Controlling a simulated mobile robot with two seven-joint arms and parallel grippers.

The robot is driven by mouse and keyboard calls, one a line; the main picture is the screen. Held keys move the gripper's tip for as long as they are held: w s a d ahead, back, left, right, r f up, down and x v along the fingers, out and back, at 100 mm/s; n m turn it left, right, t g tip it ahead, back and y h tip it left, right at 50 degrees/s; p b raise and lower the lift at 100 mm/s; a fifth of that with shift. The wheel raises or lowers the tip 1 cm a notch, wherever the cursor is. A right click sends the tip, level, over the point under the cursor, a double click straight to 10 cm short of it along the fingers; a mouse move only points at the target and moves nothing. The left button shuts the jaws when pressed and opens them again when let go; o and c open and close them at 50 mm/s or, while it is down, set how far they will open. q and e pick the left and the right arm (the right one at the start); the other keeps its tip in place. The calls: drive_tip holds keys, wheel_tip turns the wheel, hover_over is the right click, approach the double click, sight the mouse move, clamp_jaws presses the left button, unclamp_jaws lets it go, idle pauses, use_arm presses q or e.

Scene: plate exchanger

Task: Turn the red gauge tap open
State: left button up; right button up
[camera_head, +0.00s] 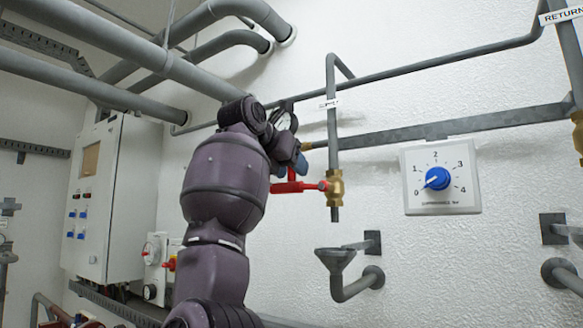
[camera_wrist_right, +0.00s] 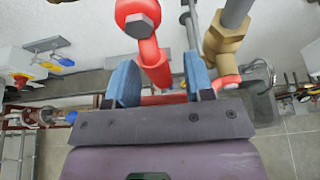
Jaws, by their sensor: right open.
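The red gauge tap (camera_head: 296,187) is a red lever on a brass valve (camera_head: 335,187), on a grey vertical pipe. In the head view the lever points left, roughly level. My right gripper (camera_head: 291,168), with blue fingers, is at the lever's left end and partly hidden by its own wrist. In the right wrist view the gripper (camera_wrist_right: 160,68) is open, with a red bar (camera_wrist_right: 154,62) between its fingers and apart from both. The brass valve shows there to the right (camera_wrist_right: 223,48). My left gripper is not in view.
A round gauge (camera_head: 282,120) sits just behind my right wrist. Below the valve is a grey funnel drain (camera_head: 336,260). A white panel with a blue knob (camera_head: 437,179) is to the right. A control cabinet (camera_head: 128,190) stands at left. Grey pipes run above.

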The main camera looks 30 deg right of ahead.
drive_tip(key=shift+w+d+f, duration=0.15)
drive_tip(key=shift+d+f, duration=0.05)
drive_tip(key=shift+d, duration=0.15)
clamp_jaws()
